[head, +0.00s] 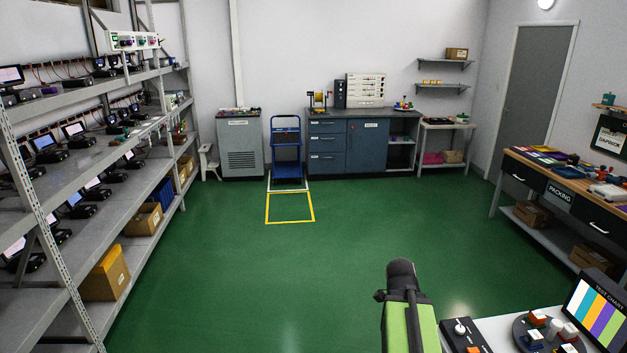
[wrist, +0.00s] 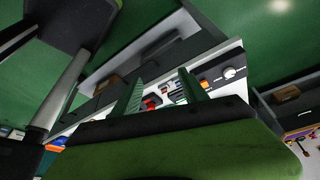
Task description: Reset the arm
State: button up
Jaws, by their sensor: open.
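My gripper (wrist: 162,86) shows in the wrist view as two dark green fingers standing apart, with nothing held between them. Beyond the fingers is a pale work surface with small red, blue and white items, at a distance. In the head view my green and black arm rises at the lower centre right, left of a white table (head: 487,328). The fingertips cannot be made out in the head view.
Long grey racks (head: 70,165) with several small devices line the left. A packing bench (head: 560,180) stands at the right. A blue cart (head: 286,152) and cabinets (head: 345,145) stand at the back. The green floor (head: 260,270) in the middle is clear.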

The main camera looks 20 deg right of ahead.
jog(key=w+a+f+n+y, duration=0.1)
jog(key=w+a+n, duration=0.3)
jog(key=a+n, duration=0.4)
jog(key=w+a+f+n+t+y+b, duration=0.1)
jog(key=w+a+n, duration=0.2)
jog(key=a+n, duration=0.5)
jog(key=w+a+f+n+t+y, duration=0.1)
jog(key=w+a+n, duration=0.3)
jog(key=a+n, duration=0.5)
jog(key=a, duration=0.8)
jog(key=shift+w+f+b, duration=0.3)
jog(key=shift+w+b, duration=0.05)
jog(key=shift+a, duration=0.1)
